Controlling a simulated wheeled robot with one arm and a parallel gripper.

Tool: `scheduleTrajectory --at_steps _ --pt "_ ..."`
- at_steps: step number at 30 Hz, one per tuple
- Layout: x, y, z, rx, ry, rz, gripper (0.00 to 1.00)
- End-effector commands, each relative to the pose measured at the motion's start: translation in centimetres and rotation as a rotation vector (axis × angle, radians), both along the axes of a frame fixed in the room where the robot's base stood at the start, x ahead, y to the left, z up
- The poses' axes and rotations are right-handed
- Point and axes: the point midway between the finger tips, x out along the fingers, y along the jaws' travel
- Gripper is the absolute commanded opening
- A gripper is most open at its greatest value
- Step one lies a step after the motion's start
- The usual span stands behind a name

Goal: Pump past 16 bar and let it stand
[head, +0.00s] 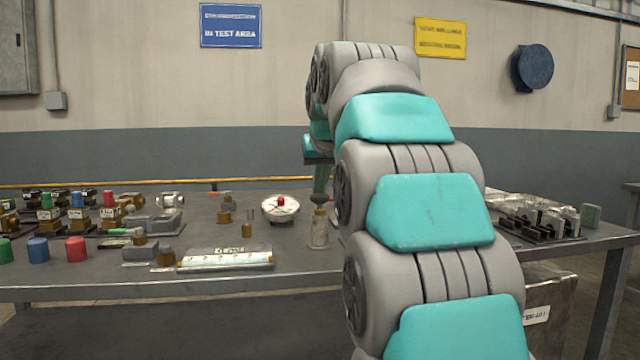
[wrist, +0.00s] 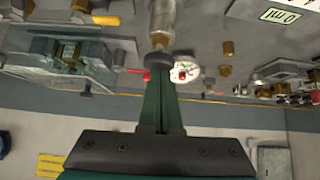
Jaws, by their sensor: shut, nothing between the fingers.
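The hand pump (head: 318,232) is a pale upright cylinder with a dark knob (head: 319,199) on top, standing on the bench. The pump body (wrist: 162,22) and knob (wrist: 158,58) also show in the wrist view. A round white gauge (head: 272,211) with a red part stands just left of it; the gauge also shows in the wrist view (wrist: 180,77), its reading too small to tell. A red lever (wrist: 138,73) shows on the knob's other side. My gripper (head: 321,182) has its green fingers shut and empty, tips (wrist: 160,82) close over the knob. I cannot tell whether they touch it.
A white labelled plate (head: 225,260) lies at the bench's front edge. Red, blue and green caps (head: 76,249) and several brass fittings crowd the left. Bare bench lies in front of the pump.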

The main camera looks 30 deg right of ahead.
Motion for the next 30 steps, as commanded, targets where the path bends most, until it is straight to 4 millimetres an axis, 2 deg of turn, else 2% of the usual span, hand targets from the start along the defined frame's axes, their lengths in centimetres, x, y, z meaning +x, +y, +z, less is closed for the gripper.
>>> scheduleTrajectory --at_steps 1,4,15,22,30 --pt "-0.1 0.1 1.5 -0.001 -0.002 0.001 0.00" --pt "-0.5 0.4 3.9 -0.002 -0.009 0.002 0.00" --pt "-5.3 1.9 8.3 -0.003 -0.012 0.002 0.00" --pt "-6.8 2.3 9.8 -0.003 -0.010 0.002 0.00" --pt "-7.3 2.4 10.2 -0.002 -0.008 0.002 0.00"
